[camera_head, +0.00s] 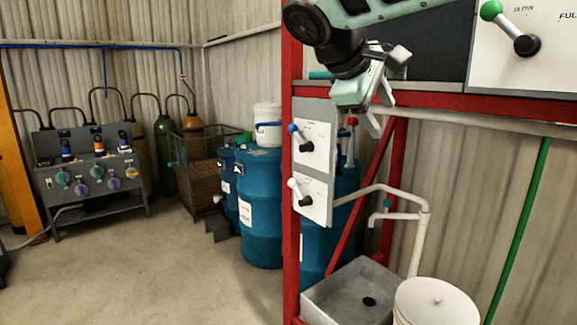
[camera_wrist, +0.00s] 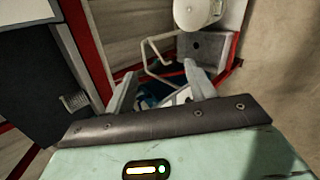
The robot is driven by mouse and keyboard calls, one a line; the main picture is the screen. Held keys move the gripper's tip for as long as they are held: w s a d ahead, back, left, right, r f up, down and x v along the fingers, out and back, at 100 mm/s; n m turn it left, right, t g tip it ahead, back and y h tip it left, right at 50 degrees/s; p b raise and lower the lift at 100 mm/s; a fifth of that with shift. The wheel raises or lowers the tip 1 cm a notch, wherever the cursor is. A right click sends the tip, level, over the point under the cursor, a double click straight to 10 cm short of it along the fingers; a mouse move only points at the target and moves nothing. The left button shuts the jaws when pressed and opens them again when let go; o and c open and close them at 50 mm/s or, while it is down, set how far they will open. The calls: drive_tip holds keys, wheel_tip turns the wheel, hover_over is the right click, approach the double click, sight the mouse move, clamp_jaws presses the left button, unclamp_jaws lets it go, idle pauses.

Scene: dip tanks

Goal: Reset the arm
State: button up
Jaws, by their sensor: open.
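My arm reaches in from the top of the head view, in front of the red frame. My gripper (camera_head: 382,113) points downward, a little to the right of and above the two small lever panels. In the wrist view my gripper (camera_wrist: 160,82) shows two grey fingers spread apart with nothing between them. The upper panel (camera_head: 316,127) has a blue-knobbed lever. The lower panel (camera_head: 317,206) has a lever with a white knob. The gripper appears clear of both levers.
The red frame post (camera_head: 291,200) and red crossbeam (camera_head: 450,99) stand close to my arm. A green-knobbed lever (camera_head: 508,30) is at upper right. Below are white pipes (camera_head: 424,215), a grey sink (camera_head: 335,289) and a white bucket (camera_head: 437,305). Blue drums (camera_head: 261,190) stand behind; open floor lies left.

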drive_tip(key=s+a+f+m+g+y+b, duration=0.1)
drive_tip(key=s+f+g+y+b, duration=0.4)
drive_tip(key=s+f, duration=2.6)
wheel_tip(320, 180, down, 3)
drive_tip(key=a+y, duration=0.1)
drive_tip(key=y, duration=0.2)
drive_tip(key=shift+r, duration=0.1)
